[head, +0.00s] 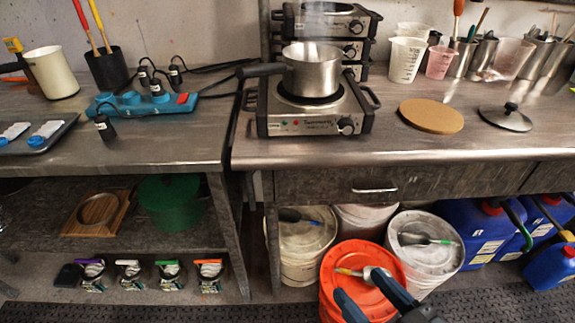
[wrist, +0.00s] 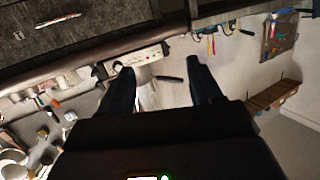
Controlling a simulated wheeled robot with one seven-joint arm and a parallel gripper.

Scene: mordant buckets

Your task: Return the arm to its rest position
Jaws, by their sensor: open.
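My gripper (head: 356,284) shows at the bottom of the head view, its two dark fingers spread apart with nothing between them. In the picture it overlaps the orange bucket (head: 328,290), on whose lid a metal scoop with a yellow-green handle lies; I cannot tell the height between them. In the wrist view the gripper (wrist: 159,66) is also open and empty, with a tilted view of the room beyond its fingers. Most of my arm is out of view.
A steel worktop (head: 430,155) with a pot (head: 312,72) on a hot plate (head: 310,118) stands ahead. White buckets (head: 440,262) and blue jugs (head: 478,222) stand below it. A left bench (head: 150,147) has a lower shelf with jars. A ribbed mat (head: 160,311) covers the floor.

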